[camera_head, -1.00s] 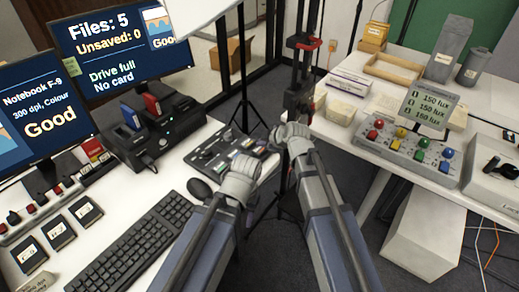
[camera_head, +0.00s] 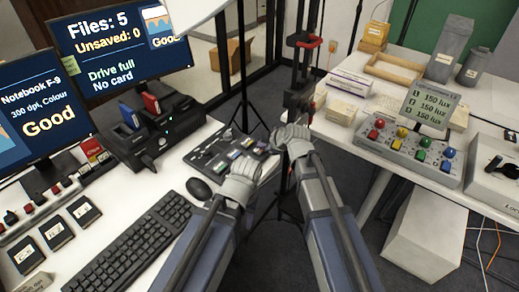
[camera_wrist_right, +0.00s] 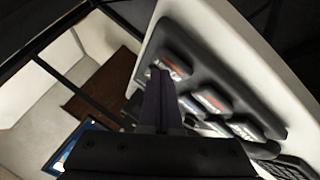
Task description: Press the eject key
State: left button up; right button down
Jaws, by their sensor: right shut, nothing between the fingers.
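A black dock (camera_head: 160,132) with a blue and a red drive standing in it sits below the right-hand screen. A small lit spot shows on its front, but I cannot tell whether it is the eject key. No label naming the key is readable. My right gripper (camera_head: 290,134) is over the gap between the tables, right of a dark card tray. In the right wrist view its fingers (camera_wrist_right: 160,98) are shut and empty, in front of the tray's cards. My left gripper (camera_head: 240,178) is over the desk's front edge near the tray; its fingers are not clear.
The dark card tray (camera_head: 212,162) holds several cards with coloured labels. A mouse (camera_head: 199,189) and keyboard (camera_head: 135,240) lie on the left desk. The screen (camera_head: 110,40) reads "Drive full, No card". The right table carries a button panel (camera_head: 400,150) and boxes.

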aim_at(262, 150)
jog(key=shift+f, duration=0.3)
jog(key=shift+r, duration=0.15)
dwell(0.4)
jog(key=shift+r+p, duration=0.7)
jog(key=shift+r, duration=0.05)
jog(key=shift+r, duration=0.15)
notch_tip(262, 150, up, 5)
jog(key=p, duration=0.5)
jog(key=shift+s, duration=0.1)
dwell(0.4)
